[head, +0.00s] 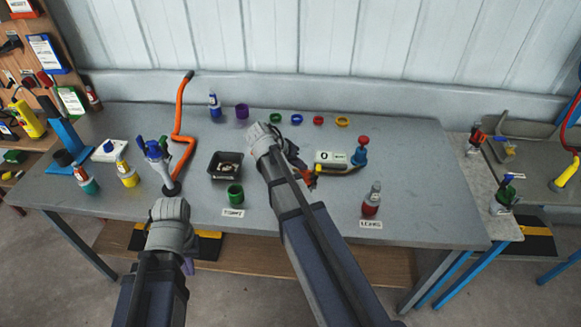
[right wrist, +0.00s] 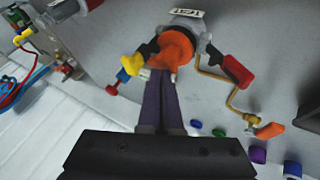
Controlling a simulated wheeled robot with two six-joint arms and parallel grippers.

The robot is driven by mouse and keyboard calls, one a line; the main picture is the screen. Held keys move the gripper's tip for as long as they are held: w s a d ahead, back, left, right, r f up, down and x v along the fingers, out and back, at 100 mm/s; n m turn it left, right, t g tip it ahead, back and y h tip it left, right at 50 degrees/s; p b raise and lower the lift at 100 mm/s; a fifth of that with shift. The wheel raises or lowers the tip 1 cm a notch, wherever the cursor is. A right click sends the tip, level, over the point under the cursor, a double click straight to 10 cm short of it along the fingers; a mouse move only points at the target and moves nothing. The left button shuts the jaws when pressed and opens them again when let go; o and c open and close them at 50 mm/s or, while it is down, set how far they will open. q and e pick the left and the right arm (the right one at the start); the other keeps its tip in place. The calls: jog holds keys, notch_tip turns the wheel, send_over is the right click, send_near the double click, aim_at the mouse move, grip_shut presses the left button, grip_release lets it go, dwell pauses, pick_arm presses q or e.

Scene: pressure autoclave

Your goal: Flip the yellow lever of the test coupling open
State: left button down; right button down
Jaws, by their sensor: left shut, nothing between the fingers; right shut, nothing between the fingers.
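The test coupling (right wrist: 190,25), a grey body with a "TEST" label, is at the top of the right wrist view. An orange part (right wrist: 178,48) sits on its near side. A yellow piece (right wrist: 132,65), apparently the lever, sticks out left, beside a blue and a red piece. My right gripper (right wrist: 165,75) is shut and empty, its dark purple fingertips in front of or against the orange part; contact cannot be told. In the head view my right wrist largely hides the coupling; orange-red parts (head: 307,177) show. My left gripper (head: 187,265) is shut and empty near the table's front edge.
The right-hand tabletop is mostly clear.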

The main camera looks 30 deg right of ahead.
jog(key=shift+s+d+r, duration=0.15)
jog(key=shift+s+d, duration=0.65)
jog(key=shift+d, duration=0.05)
jog(key=shift+s+d, duration=0.1)
